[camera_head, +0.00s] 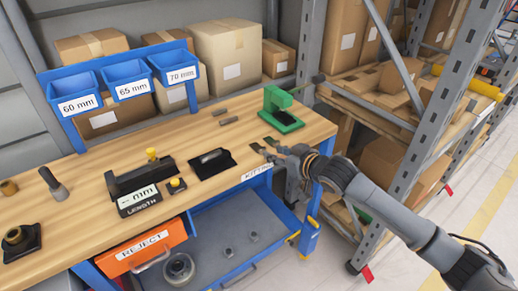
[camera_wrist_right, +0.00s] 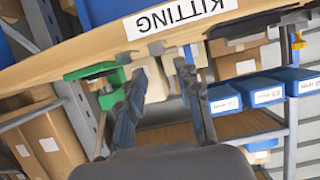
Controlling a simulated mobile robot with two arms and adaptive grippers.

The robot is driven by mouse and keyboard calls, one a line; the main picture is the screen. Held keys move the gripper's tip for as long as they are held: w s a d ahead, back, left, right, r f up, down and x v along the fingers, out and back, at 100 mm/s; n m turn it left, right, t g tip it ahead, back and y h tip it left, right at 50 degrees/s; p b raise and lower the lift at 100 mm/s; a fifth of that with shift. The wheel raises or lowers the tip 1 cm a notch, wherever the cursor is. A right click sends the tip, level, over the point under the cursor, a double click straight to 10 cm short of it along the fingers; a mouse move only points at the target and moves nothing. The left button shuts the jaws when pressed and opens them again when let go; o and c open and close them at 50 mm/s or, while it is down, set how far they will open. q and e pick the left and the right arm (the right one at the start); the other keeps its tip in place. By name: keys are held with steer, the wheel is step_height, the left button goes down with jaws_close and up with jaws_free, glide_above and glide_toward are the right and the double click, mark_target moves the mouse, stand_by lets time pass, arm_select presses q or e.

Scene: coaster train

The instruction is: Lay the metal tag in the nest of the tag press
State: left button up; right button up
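The green press (camera_head: 281,108) stands at the right end of the wooden bench, its lever reaching up to the right; its nest is too small to make out. It also shows in the wrist view (camera_wrist_right: 97,72), which is upside down. Two small flat grey strips (camera_head: 228,121) lie on the bench left of the press; I cannot tell whether one is the metal tag. My right gripper (camera_head: 265,145) is at the bench's front edge, in front of the press and apart from it. In the wrist view its fingers (camera_wrist_right: 163,98) are spread with nothing seen held between them. My left gripper is out of view.
A black plate with a grey piece (camera_head: 212,162) and a black length gauge (camera_head: 139,188) sit left of my gripper. Blue bins (camera_head: 129,82) stand behind. A shelf rack (camera_head: 412,110) stands right.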

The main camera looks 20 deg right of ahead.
mark_target(264, 149)
steer(key=shift+p+x, duration=0.3)
steer(key=shift+x, duration=3.1)
steer(key=shift+d+f, duration=0.1)
steer(key=shift+d, duration=0.05)
jaws_close()
